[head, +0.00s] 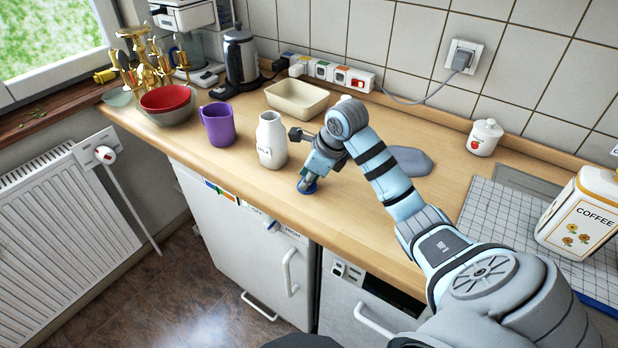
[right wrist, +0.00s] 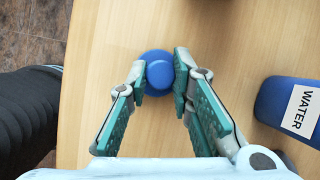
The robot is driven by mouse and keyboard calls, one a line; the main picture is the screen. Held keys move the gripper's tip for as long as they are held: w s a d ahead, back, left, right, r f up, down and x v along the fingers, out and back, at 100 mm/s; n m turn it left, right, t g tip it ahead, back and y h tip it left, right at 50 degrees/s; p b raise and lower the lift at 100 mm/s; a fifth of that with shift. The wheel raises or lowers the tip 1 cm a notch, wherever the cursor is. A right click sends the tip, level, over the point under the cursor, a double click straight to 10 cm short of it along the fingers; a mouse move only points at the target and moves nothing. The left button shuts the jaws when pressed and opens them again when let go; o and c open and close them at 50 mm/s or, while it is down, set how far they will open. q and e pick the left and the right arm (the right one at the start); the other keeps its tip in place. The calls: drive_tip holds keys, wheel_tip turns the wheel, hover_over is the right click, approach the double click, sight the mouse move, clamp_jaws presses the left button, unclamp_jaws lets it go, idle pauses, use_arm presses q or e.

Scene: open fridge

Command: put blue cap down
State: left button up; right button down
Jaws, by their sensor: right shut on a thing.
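The blue cap (right wrist: 159,72) is round and sits between the fingertips of my right gripper (right wrist: 160,77) in the right wrist view. The gripper is shut on it, with one finger on each side. In the head view the cap (head: 308,187) shows below my right gripper (head: 311,181), low at the counter's front edge. I cannot tell whether it touches the wood. A blue bottle labelled WATER (right wrist: 290,106) lies to the right in the right wrist view. My left gripper is not in view.
A white milk bottle (head: 271,143) stands just left of my right gripper, with a purple jug (head: 218,125) beyond it. A cream tray (head: 297,100) is behind. A flat grey shape (head: 411,162) lies right of my arm. The wooden counter (head: 350,222) is bare along its front edge.

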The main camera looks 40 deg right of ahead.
drive_tip(key=shift+f, duration=0.1)
drive_tip(key=c, duration=1.4)
unclamp_jaws()
drive_tip(key=shift+r, duration=0.35)
drive_tip(key=p+v, duration=0.1)
drive_tip(key=v, duration=1)
drive_tip(key=shift+s+r, duration=0.2)
drive_tip(key=shift+r, duration=0.15)
